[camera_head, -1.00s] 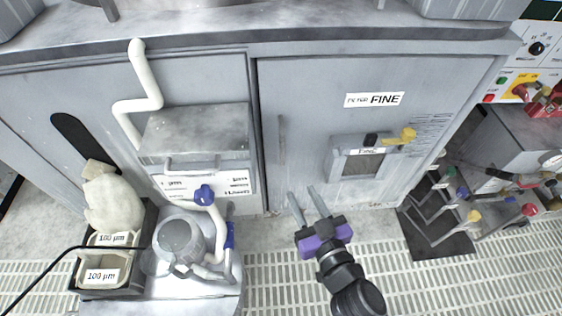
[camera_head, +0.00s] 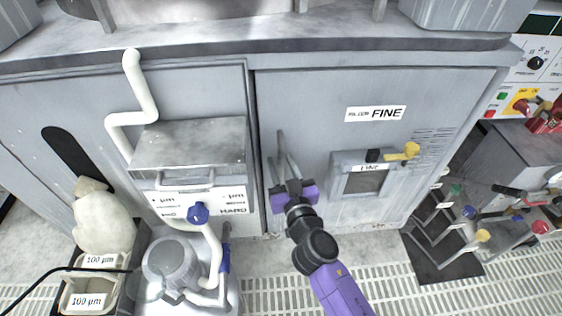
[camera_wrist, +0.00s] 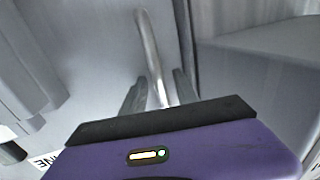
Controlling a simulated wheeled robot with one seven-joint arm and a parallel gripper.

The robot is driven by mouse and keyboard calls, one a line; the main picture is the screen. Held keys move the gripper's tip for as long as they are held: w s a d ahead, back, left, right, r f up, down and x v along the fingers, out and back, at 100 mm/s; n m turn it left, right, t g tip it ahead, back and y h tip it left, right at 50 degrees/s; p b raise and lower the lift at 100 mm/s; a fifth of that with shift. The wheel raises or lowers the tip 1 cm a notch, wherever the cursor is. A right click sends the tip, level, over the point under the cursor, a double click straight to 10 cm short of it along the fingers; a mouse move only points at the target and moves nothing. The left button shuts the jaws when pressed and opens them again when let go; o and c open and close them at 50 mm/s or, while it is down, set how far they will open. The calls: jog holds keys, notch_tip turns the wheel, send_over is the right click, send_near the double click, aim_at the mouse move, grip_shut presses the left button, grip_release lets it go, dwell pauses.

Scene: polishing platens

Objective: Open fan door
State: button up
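The grey cabinet door (camera_head: 330,110) labelled FINE on the right appears closed. No label reading "fan" is visible. A thin vertical bar handle (camera_head: 281,145) stands near the door's left edge. It also shows in the wrist view as a metal bar (camera_wrist: 150,45). My gripper (camera_head: 284,168) is at the lower part of this handle. In the wrist view, the fingers (camera_wrist: 160,92) stand apart, one on each side of the bar. The bar's lower end is hidden behind the gripper body. I cannot tell whether a finger touches it.
A small window box (camera_head: 347,187) with a yellow lever (camera_head: 402,153) sits on the door's right side. A grey box with pipes (camera_head: 195,146) stands left of the door. Stands with coloured knobs (camera_head: 482,236) are at the right. The grated floor (camera_head: 380,268) is open in front.

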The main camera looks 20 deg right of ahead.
jog(key=shift+w, duration=0.3)
grip_shut()
dwell(1.3)
